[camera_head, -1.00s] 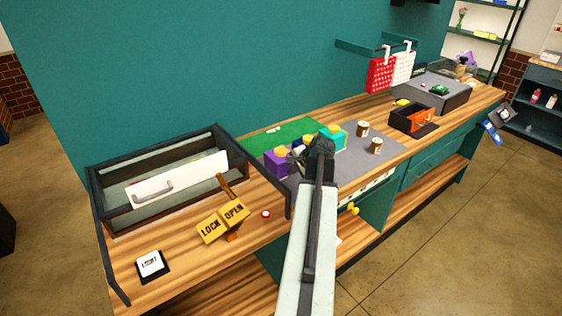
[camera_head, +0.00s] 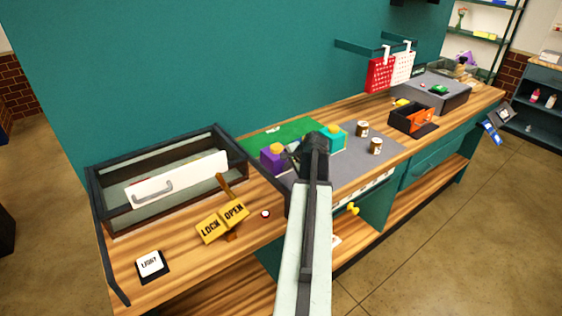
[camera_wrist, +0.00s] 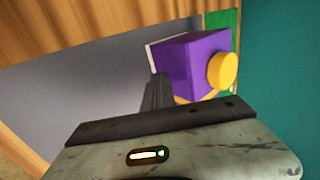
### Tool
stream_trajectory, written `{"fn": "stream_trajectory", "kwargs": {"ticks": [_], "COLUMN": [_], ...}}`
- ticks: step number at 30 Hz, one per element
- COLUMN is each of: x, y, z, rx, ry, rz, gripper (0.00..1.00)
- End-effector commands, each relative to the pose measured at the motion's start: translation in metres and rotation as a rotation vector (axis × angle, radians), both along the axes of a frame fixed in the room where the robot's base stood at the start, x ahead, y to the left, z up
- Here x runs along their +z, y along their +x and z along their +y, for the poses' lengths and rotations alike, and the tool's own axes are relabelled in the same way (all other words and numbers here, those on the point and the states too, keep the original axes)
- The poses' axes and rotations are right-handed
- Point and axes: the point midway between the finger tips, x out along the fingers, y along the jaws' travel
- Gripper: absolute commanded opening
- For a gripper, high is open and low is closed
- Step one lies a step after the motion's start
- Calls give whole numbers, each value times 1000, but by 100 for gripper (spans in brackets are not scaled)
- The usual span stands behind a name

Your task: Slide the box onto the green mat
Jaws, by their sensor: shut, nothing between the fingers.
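A purple box (camera_head: 271,161) with a yellow knob stands at the left end of the grey mat (camera_head: 330,170), at the front edge of the green mat (camera_head: 290,131). I cannot tell how much of its base is on the green. In the wrist view the purple box (camera_wrist: 192,64) is just beyond my fingers, with a strip of green mat (camera_wrist: 222,22) behind it. My gripper (camera_head: 294,148) is shut and empty, to the right of the box. In the wrist view my gripper (camera_wrist: 155,95) is close against the box's near left side; contact is unclear.
A teal box (camera_head: 338,137) stands right behind my gripper. Two brown-and-white jars (camera_head: 376,146) stand farther right, then a black bin (camera_head: 410,118). A glass-walled drawer case (camera_head: 165,175) and a yellow LOCK/OPEN sign (camera_head: 222,222) are at the left.

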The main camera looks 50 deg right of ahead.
Motion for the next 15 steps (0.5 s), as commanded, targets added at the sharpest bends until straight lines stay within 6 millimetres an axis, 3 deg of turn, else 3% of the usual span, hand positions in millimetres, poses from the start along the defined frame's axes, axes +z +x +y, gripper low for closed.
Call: {"fn": "stream_trajectory", "kwargs": {"ticks": [15], "x": [0], "y": [11], "z": [-3], "rx": [0], "ry": [0], "rz": [0], "gripper": [0]}}
